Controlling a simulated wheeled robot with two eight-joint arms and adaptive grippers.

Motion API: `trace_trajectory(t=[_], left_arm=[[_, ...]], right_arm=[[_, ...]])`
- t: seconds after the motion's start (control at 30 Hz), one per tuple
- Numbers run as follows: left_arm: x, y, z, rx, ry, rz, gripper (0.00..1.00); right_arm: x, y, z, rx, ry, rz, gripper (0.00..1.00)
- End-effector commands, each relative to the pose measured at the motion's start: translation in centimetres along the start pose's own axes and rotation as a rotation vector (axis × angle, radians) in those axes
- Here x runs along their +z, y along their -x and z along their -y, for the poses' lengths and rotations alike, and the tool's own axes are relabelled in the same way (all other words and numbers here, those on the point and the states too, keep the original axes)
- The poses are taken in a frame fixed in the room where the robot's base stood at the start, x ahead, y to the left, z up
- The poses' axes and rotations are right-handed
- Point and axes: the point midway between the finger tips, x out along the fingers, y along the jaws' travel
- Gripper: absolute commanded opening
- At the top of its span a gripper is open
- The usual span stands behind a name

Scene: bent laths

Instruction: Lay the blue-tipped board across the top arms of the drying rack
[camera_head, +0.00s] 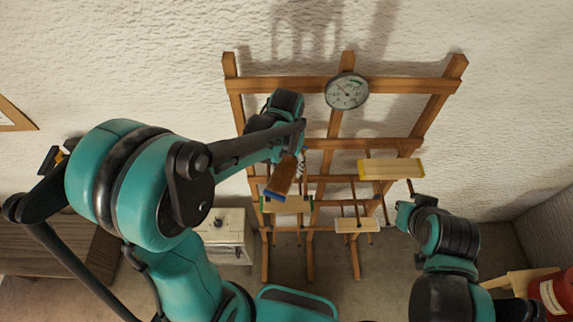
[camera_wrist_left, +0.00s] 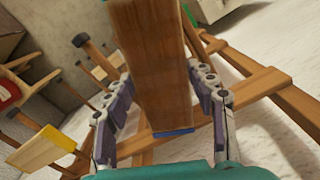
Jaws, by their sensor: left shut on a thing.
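The blue-tipped board (camera_head: 284,175) is brown, with a blue end pointing down and to the left in the head view. My left gripper (camera_head: 297,158) is shut on it and holds it in front of the drying rack (camera_head: 388,144). In the left wrist view the board (camera_wrist_left: 153,60) runs between the two fingers of the left gripper (camera_wrist_left: 163,95), with a blue edge near the palm. The rack is a wooden frame with arms sticking out at several heights. My right gripper (camera_head: 404,207) is near the rack's lower right; its jaws are unclear.
A pale yellow-tipped board (camera_head: 391,170) lies across rack arms at the right. A green-tipped board (camera_head: 287,204) and another pale board (camera_head: 357,226) lie lower. A round dial (camera_head: 347,91) is at the rack's top. A white cabinet (camera_head: 226,232) stands at the lower left.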

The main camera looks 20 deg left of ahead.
Motion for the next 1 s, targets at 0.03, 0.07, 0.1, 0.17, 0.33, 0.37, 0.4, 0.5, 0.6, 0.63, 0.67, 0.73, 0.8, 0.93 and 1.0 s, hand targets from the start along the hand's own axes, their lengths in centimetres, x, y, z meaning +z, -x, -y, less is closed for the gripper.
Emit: trace_trajectory(t=[0.03, 0.07, 0.1, 0.17, 0.33, 0.37, 0.4, 0.5, 0.6, 0.63, 0.67, 0.73, 0.8, 0.93, 1.0], left_arm=[[0.0, -0.2, 0.0, 0.000, 0.000, 0.000, 0.18], [0.0, -0.2, 0.0, 0.000, 0.000, 0.000, 0.18], [0.0, -0.3, 0.0, 0.000, 0.000, 0.000, 0.18], [0.0, -0.2, 0.0, 0.000, 0.000, 0.000, 0.68], [0.0, -0.2, 0.0, 0.000, 0.000, 0.000, 0.79], [0.0, -0.2, 0.0, 0.000, 0.000, 0.000, 0.79], [0.0, -0.2, 0.0, 0.000, 0.000, 0.000, 0.79], [0.0, -0.2, 0.0, 0.000, 0.000, 0.000, 0.79], [0.0, 0.2, 0.0, 0.000, 0.000, 0.000, 0.79], [0.0, 0.5, 0.0, 0.000, 0.000, 0.000, 0.79], [0.0, 0.9, 0.0, 0.000, 0.000, 0.000, 0.79], [0.0, 2.0, 0.0, 0.000, 0.000, 0.000, 0.79], [0.0, 3.5, 0.0, 0.000, 0.000, 0.000, 0.79], [0.1, 6.5, 0.0, 0.000, 0.000, 0.000, 0.79], [0.0, 7.9, 0.0, 0.000, 0.000, 0.000, 0.79]], right_arm=[[0.1, -0.1, 0.0, 0.000, 0.000, 0.000, 0.00], [0.1, -0.2, 0.0, 0.000, 0.000, 0.000, 0.00], [0.2, -0.2, 0.0, 0.000, 0.000, 0.000, 0.00], [0.1, -0.2, 0.0, 0.000, 0.000, 0.000, 0.00], [0.1, -0.2, 0.0, 0.000, 0.000, 0.000, 0.00], [0.1, -0.2, 0.0, 0.000, 0.000, 0.000, 0.00], [0.1, -0.2, 0.0, 0.000, 0.000, 0.000, 0.00], [0.1, -0.2, 0.0, 0.000, 0.000, 0.000, 0.00], [0.1, -0.2, 0.0, 0.000, 0.000, 0.000, 0.00], [0.1, -0.2, 0.0, 0.000, 0.000, 0.000, 0.00], [0.1, -0.2, 0.0, 0.000, 0.000, 0.000, 0.00], [0.1, -0.2, 0.0, 0.000, 0.000, 0.000, 0.00], [0.1, -0.2, 0.0, 0.000, 0.000, 0.000, 0.00], [0.1, -0.2, 0.0, 0.000, 0.000, 0.000, 0.00], [0.1, -0.2, 0.0, 0.000, 0.000, 0.000, 0.00]])
